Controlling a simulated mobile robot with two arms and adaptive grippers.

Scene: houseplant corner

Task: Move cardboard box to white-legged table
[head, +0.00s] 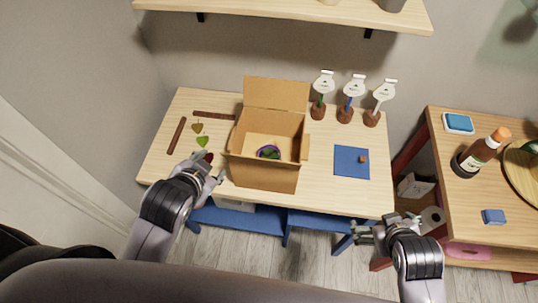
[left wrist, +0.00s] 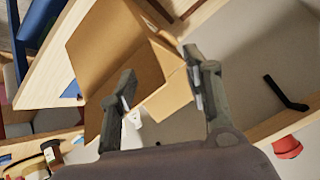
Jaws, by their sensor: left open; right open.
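The cardboard box (head: 262,176) stands upright with its flaps open on a light wood table (head: 325,196) with blue legs. A purple-rimmed item with something green (head: 268,152) lies inside it. My left gripper (head: 208,167) is open at the box's left side, close to its front left edge. In the left wrist view the box (left wrist: 115,45) shows beyond and between the spread fingers (left wrist: 160,65); I cannot tell whether they touch it. My right gripper (head: 366,231) is open and empty, in front of the table's right front corner. No white-legged table is visible.
Brown strips (head: 177,135) and leaf-shaped pieces (head: 202,141) lie left of the box. Three small pots with white tags (head: 353,88) stand behind right. A blue mat (head: 351,162) lies right. A red-legged table (head: 462,208) with a bottle (head: 482,151) stands further right. A shelf (head: 290,12) hangs above.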

